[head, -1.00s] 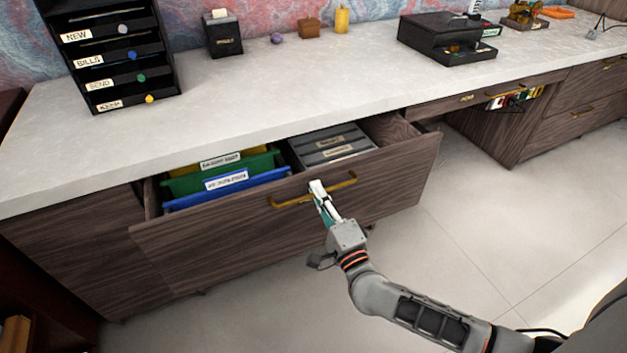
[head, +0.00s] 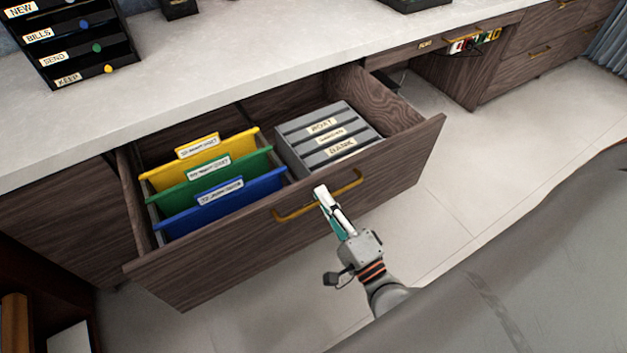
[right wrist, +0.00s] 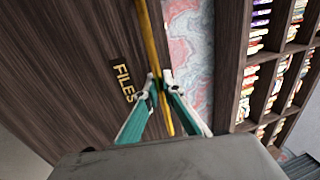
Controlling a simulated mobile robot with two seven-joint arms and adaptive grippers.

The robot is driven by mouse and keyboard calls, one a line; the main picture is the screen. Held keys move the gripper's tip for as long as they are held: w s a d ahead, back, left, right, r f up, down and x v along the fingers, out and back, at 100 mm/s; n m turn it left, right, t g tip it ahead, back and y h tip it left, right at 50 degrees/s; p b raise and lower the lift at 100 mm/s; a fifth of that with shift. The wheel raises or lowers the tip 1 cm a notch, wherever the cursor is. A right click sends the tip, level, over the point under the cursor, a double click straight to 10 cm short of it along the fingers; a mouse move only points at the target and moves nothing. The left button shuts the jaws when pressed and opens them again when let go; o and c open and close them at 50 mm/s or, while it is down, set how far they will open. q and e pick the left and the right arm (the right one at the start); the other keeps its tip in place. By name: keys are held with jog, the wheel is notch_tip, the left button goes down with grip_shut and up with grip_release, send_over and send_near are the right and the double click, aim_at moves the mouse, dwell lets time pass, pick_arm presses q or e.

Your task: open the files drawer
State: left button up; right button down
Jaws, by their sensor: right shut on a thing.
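The files drawer (head: 290,245) is pulled well out from under the white desktop in the head view. Its wooden front carries a brass bar handle (head: 291,216). Inside are yellow, green and blue hanging folders (head: 237,200) at left and grey labelled boxes (head: 301,139) at right. My right gripper (head: 322,192) is shut on the handle near its middle. In the right wrist view its fingertips (right wrist: 159,84) close around the brass bar (right wrist: 151,35), beside a "FILES" label (right wrist: 124,82) on the drawer front. My left gripper is not in view.
A black letter rack (head: 80,45) stands on the desktop (head: 210,65) at upper left. A dark shelf with books (head: 15,320) is at lower left. The floor (head: 480,160) right of the drawer is clear. My grey body fills the lower right.

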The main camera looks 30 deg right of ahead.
pick_arm(q)
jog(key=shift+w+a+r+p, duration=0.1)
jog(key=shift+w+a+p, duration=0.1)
jog(key=shift+p, duration=0.2)
pick_arm(e)
jog(key=s, duration=1.1)
jog(key=shift+s+d, duration=0.15)
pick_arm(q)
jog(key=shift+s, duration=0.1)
pick_arm(e)
jog(key=c, duration=2.5)
grip_release()
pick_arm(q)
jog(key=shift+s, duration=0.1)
pick_arm(e)
jog(key=s, duration=0.4)
jog(key=s+f, duration=0.1)
jog(key=s, duration=0.3)
jog(key=s+f, duration=0.1)
jog(key=s, duration=0.2)
jog(key=shift+s+d+f, duration=0.2)
jog(key=shift+s, duration=0.2)
